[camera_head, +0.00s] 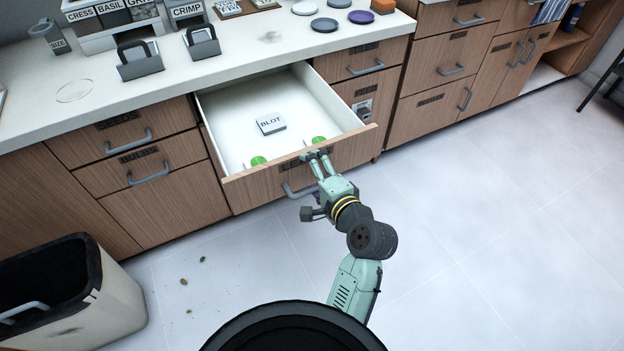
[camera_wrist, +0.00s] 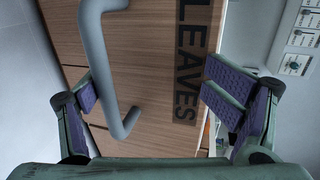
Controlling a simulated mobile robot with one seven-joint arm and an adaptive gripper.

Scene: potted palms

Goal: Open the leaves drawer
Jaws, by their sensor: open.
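The leaves drawer (camera_head: 240,190) is pulled well out from the counter, its white inside in plain view. Its front carries a dark LEAVES label, clear in the wrist view (camera_wrist: 187,60), and a grey bar handle (camera_head: 298,190). My gripper (camera_head: 318,155) is at the drawer front, by the right part of the label. In the wrist view the purple-padded fingers (camera_wrist: 158,98) are spread apart, with the grey handle (camera_wrist: 100,60) in view nearer the left finger. I cannot tell whether a finger touches the handle or the front.
Inside the drawer are a white BLOT block (camera_head: 270,124) and two green items (camera_head: 258,161). The seeds and bulbs drawers (camera_head: 150,166) at the left are shut. A bin (camera_head: 110,305) stands at the lower left. Floor at the right (camera_head: 490,220) is clear.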

